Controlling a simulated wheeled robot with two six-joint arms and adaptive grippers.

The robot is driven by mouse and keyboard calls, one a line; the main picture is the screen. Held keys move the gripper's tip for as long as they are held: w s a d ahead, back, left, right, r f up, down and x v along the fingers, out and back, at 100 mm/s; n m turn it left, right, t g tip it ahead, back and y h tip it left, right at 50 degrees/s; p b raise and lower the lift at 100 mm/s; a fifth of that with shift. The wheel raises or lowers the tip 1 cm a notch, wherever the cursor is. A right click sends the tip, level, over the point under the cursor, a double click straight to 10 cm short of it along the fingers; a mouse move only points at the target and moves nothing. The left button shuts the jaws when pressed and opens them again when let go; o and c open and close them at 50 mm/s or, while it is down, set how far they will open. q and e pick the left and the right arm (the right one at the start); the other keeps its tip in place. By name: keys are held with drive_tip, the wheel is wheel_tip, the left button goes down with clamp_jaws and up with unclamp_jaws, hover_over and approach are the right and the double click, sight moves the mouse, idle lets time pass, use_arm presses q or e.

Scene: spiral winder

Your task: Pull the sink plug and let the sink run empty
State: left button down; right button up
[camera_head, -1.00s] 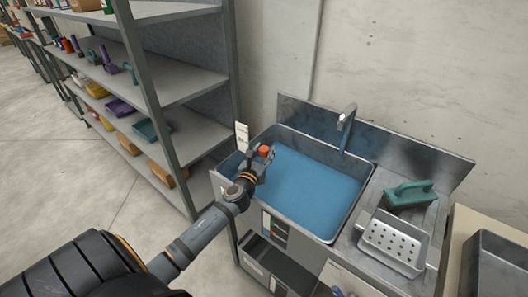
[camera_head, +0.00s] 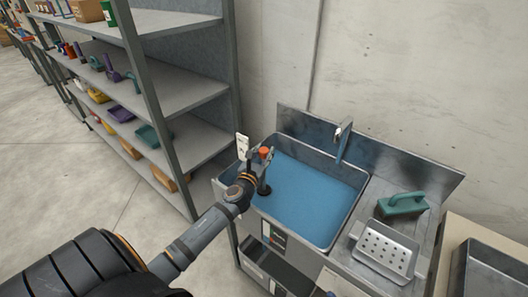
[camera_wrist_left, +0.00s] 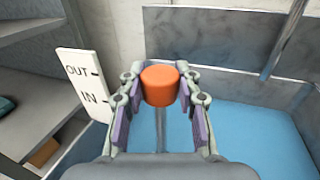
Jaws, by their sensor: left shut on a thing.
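The metal sink (camera_head: 362,186) holds blue water (camera_head: 308,185). My left gripper (camera_head: 258,163) is over the sink's left side. It is shut around the orange knob (camera_head: 264,152) of the plug, which also shows in the left wrist view (camera_wrist_left: 160,85). In that view the left gripper (camera_wrist_left: 160,98) has a finger on each side of the knob, and a thin grey stem (camera_wrist_left: 160,128) runs down below it. A dark round piece (camera_head: 264,190) shows below the gripper; I cannot tell whether it is the plug's foot or the drain. My right gripper is not in view.
A white OUT/IN sign (camera_wrist_left: 83,84) stands close left of the gripper. The faucet (camera_head: 343,143) rises at the sink's back. Shelving (camera_head: 190,100) stands at the left.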

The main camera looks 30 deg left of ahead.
use_arm(q)
drive_tip(key=c, duration=1.3)
unclamp_jaws()
drive_tip(key=shift+w+r, duration=0.1)
drive_tip(key=shift+r, duration=0.25)
drive_tip(key=o, duration=0.4)
drive_tip(key=shift+f, duration=0.15)
drive_tip(key=v, duration=1.2)
drive_tip(key=shift+a+f, duration=0.1)
drive_tip(key=shift+f, duration=0.05)
